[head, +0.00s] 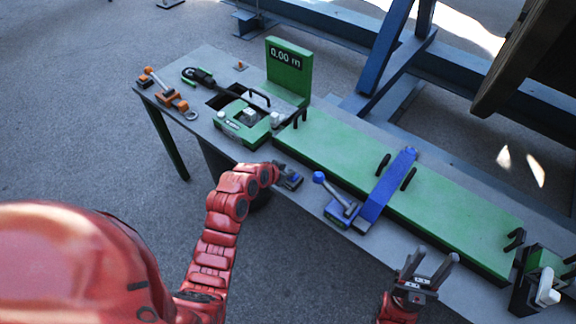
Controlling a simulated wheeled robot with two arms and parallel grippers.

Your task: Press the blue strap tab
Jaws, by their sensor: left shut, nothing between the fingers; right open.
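A blue strap (386,188) lies across the long green bed (330,151) on the bench, between black guide posts. Its near end reaches a blue clamp base (337,213) with a grey lever that ends in a blue knob (319,177). I cannot tell which part of the strap is the tab. My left gripper (291,180) is shut and empty near the bench's front edge, to the left of the blue knob and apart from it. My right gripper (432,262) is open and empty at the front edge, to the right of and nearer than the strap.
A green display block (289,67) reads 0.00 m at the back left. A green device (244,124), orange-handled tools (165,93) and a black-handled tool (199,77) lie on the left. A green and black device (540,281) stands at the right end. Blue beams (384,52) rise behind the bench.

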